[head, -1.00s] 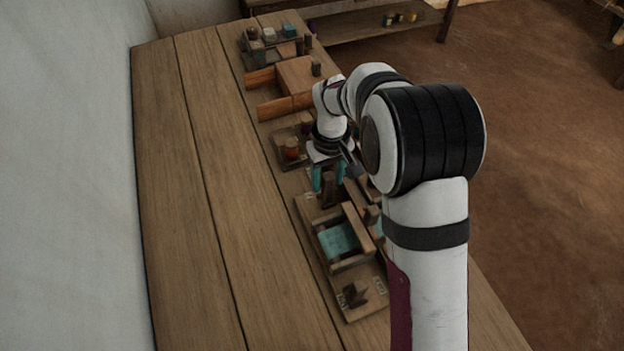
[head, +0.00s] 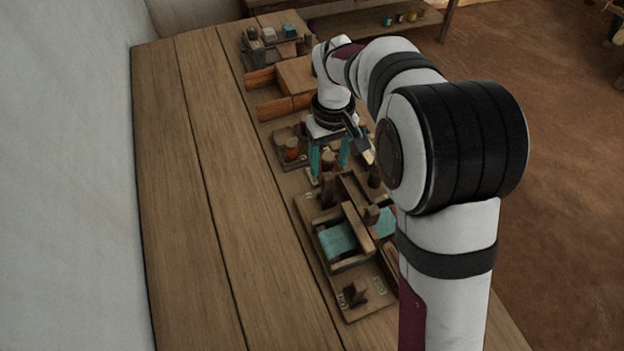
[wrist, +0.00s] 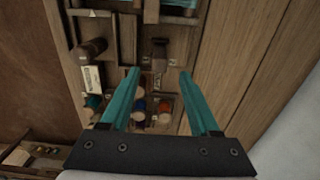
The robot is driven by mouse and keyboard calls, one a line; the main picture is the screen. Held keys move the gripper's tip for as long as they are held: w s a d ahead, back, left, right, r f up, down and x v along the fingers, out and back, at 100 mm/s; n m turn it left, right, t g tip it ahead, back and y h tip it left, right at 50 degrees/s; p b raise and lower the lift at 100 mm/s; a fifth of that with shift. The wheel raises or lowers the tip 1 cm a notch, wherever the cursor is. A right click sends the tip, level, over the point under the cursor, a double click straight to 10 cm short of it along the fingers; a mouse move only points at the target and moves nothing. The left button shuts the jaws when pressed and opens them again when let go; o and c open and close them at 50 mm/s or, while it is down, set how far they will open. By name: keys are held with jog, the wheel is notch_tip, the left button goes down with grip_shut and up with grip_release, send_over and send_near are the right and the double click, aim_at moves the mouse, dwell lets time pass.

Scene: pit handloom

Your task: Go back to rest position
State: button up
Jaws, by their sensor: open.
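My gripper (head: 329,160) hangs with its teal fingers pointing down above the far end of the wooden loom board (head: 345,305), between that board and a small spool tray (head: 283,160). In the wrist view my gripper (wrist: 161,72) is open, its fingers apart with nothing held between them. Under and between the fingers are a dark wooden peg (wrist: 159,48) and several coloured spools, among them a blue one (wrist: 139,105). A teal cloth (head: 337,240) lies in the frame on the loom board. My arm hides part of the board's right side.
A tray of small blocks (head: 268,35) is at the far end of the bench. The left planks of the bench (head: 190,200) are bare, beside a pale wall (head: 65,180).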

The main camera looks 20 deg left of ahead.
jog(key=s+d+r+m, duration=0.2)
jog(key=s+d+r, duration=0.1)
jog(key=d, duration=0.2)
jog(key=s+d+r+m, duration=0.3)
jog(key=d+r, duration=0.1)
jog(key=d, duration=0.2)
jog(key=s+d+m+y, duration=0.1)
jog(key=s+d+m, duration=0.3)
jog(key=s, duration=0.5)
jog(key=s+d+m, duration=0.5)
jog(key=s, duration=0.4)
jog(key=shift+s+d+m+y, duration=0.2)
jog(key=shift+d+m+y, duration=0.1)
jog(key=shift+y, duration=0.1)
jog(key=shift+f, duration=0.1)
